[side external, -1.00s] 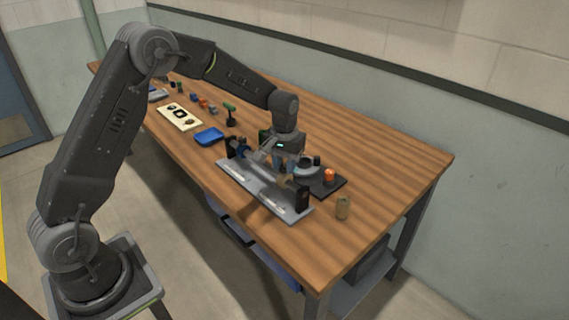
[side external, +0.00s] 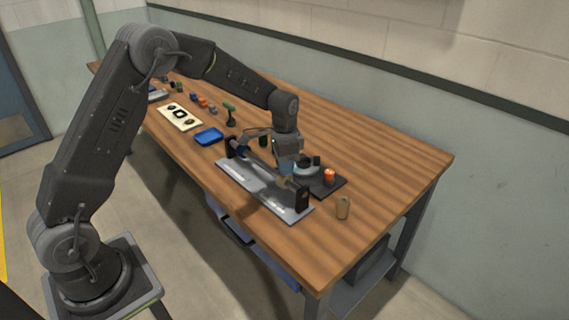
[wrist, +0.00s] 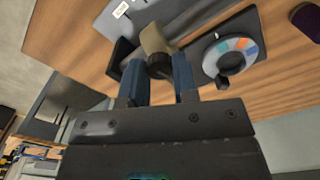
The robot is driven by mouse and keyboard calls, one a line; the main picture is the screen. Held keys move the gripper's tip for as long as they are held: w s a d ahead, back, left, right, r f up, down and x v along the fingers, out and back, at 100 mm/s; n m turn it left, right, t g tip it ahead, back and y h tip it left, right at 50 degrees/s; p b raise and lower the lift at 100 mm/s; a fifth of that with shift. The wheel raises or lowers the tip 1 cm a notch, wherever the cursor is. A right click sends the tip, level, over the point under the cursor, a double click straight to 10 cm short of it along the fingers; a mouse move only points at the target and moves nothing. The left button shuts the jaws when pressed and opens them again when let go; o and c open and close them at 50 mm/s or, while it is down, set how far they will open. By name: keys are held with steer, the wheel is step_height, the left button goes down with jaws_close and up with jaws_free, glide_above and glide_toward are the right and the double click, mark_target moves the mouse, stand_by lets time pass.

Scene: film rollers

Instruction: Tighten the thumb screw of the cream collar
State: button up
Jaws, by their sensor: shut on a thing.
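In the wrist view, the cream collar (wrist: 154,38) sits just beyond my fingertips. Its dark thumb screw (wrist: 160,67) lies between my two blue fingers. My gripper (wrist: 160,61) is shut on this screw, with a finger on each side. In the side view, my gripper (side external: 286,174) points down over the roller stand, and it hides the collar and screw there. The stand has a grey base plate (side external: 238,186) and black end posts (side external: 299,197).
A blue tray (side external: 209,137) lies left. The table's back right is clear.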

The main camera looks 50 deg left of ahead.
steer(key=shift+m, duration=1.1)
steer(key=o, duration=0.9)
steer(key=shift+o, duration=0.2)
step_height(320, 180, up, 14)
